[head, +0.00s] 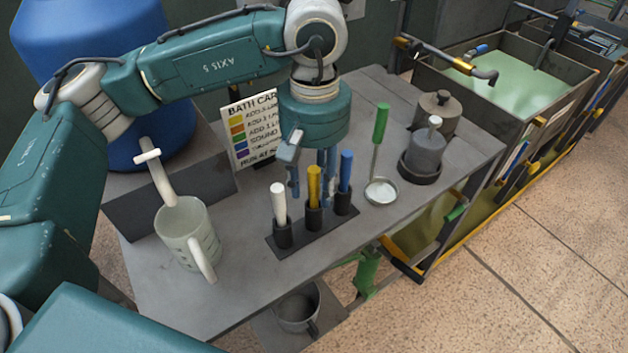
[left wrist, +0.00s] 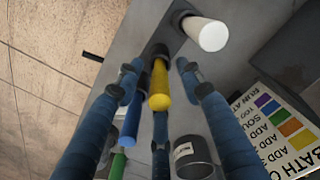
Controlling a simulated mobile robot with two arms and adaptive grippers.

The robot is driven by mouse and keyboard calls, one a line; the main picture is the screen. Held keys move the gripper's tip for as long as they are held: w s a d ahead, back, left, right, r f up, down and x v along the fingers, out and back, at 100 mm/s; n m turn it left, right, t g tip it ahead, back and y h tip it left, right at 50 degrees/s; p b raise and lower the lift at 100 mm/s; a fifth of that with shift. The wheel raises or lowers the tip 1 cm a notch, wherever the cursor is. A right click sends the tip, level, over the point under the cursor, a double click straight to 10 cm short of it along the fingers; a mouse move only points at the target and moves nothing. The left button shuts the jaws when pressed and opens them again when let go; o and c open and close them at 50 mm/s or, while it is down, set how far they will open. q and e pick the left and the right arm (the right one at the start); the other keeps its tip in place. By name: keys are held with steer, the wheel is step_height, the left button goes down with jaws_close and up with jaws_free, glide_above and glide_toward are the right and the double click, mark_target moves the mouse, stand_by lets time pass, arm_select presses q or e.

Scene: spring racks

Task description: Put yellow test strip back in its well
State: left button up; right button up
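The yellow test strip (head: 314,186) stands upright with its lower end in the middle black well (head: 313,218) of the small rack. In the left wrist view the yellow strip (left wrist: 159,88) sits between my finger tips, with gaps on both sides. My left gripper (head: 312,180) points down just behind the strip, its blue fingers spread open. It also shows in the left wrist view (left wrist: 158,78). A white strip (head: 278,204) stands in the left well and a blue strip (head: 346,172) in the right well. My right gripper is not in view.
A pale jug (head: 186,236) stands left on the grey bench (head: 240,290). A colour card (head: 250,128) stands behind the rack. A green-handled ladle (head: 380,124) and dark lidded pots (head: 436,112) are at the right. Green baths (head: 505,80) lie beyond.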

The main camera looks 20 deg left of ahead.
arm_select(q)
step_height(320, 180, up, 12)
stand_by(0.4)
steer(key=shift+w, duration=0.1)
